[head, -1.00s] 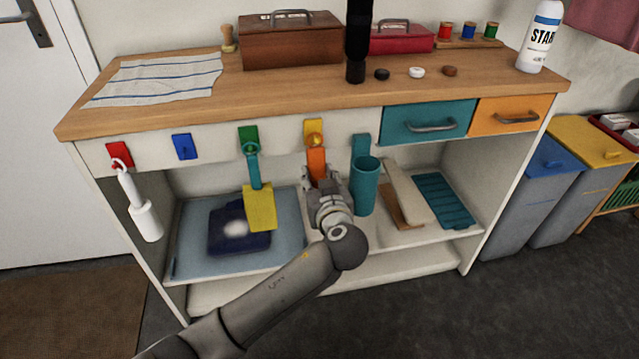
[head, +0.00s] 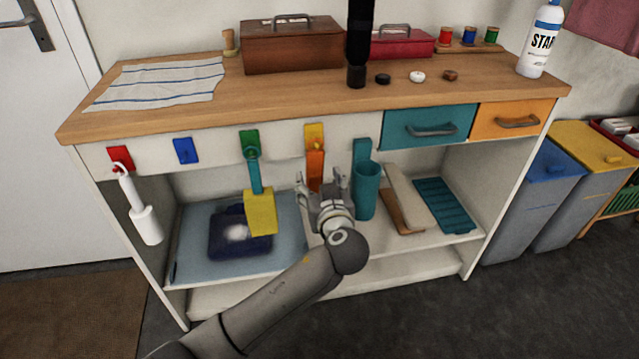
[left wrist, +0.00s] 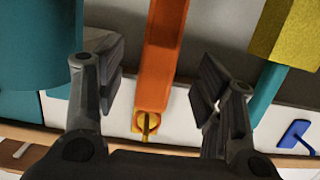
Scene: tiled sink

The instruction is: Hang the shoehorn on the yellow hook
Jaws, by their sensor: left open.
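The orange shoehorn (head: 315,163) hangs down in front of the shelf, its top at the yellow hook plate (head: 314,132). In the left wrist view the shoehorn (left wrist: 162,55) runs between my fingers, its end overlapping the yellow hook (left wrist: 148,124). Whether the hook passes through a hole in it is too small to tell. My left gripper (head: 324,190) is open just in front of the shoehorn's lower part and hides its bottom end. In the left wrist view its fingers (left wrist: 160,82) stand apart on either side, with gaps to the shoehorn. My right gripper is out of view.
Left of the shoehorn, a yellow-ended teal tool (head: 259,210) hangs on the green hook (head: 249,142). A white brush (head: 146,223) hangs on the red hook (head: 120,157). The blue hook (head: 186,150) is empty. A teal cup (head: 364,190) is close right of my gripper.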

